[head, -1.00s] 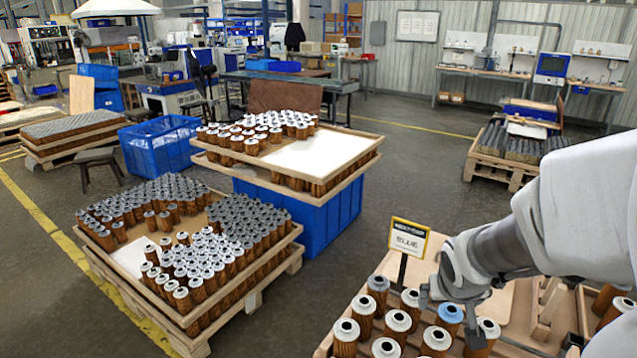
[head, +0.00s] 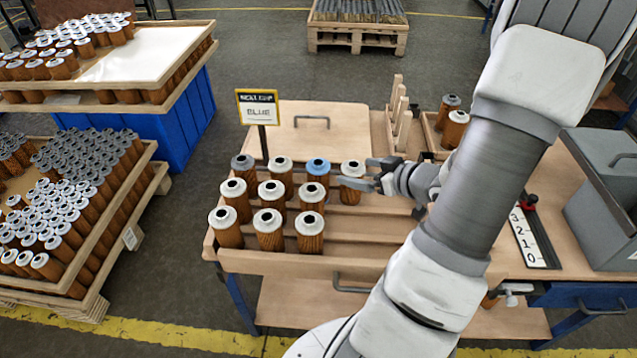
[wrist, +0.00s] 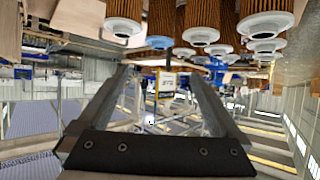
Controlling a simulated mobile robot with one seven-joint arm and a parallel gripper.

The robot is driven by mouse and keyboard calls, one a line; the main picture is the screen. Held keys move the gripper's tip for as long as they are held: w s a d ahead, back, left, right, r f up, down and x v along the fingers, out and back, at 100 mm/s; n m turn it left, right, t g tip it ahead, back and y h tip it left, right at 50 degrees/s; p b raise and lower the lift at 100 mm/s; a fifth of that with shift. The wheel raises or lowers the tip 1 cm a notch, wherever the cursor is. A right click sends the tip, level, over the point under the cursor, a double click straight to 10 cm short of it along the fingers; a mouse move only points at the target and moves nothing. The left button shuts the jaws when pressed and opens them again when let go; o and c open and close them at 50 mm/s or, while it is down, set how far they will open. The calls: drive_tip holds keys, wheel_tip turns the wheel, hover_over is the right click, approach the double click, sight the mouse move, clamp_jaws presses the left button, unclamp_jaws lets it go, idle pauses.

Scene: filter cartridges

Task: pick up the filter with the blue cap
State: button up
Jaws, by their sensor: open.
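The filter with the blue cap (head: 318,167) stands upright in the back row of the wooden rack (head: 330,264), between white-capped filters. My gripper (head: 356,172) is open and empty to its right, overlapping the rightmost white-capped filter (head: 350,195) in the head view; whether they touch I cannot tell. The wrist view appears upside down. In it, the blue cap (wrist: 160,42) shows beyond my open fingers (wrist: 158,76), roughly in line with the gap between them, with white caps on both sides.
A sign reading BLUE (head: 257,108) stands on a post behind the rack's left part. White-capped filters (head: 269,222) crowd the front rows. Upright wooden pegs (head: 402,118) and a box with two filters (head: 432,135) are to the right. A grey case (head: 606,195) stands far right.

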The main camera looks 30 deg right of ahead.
sight(321, 164)
drive_tip(key=b+x, duration=0.3)
drive_tip(key=x, duration=1.2)
drive_tip(key=shift+w+f, duration=0.1)
drive_tip(key=shift+w, duration=0.25)
clamp_jaws()
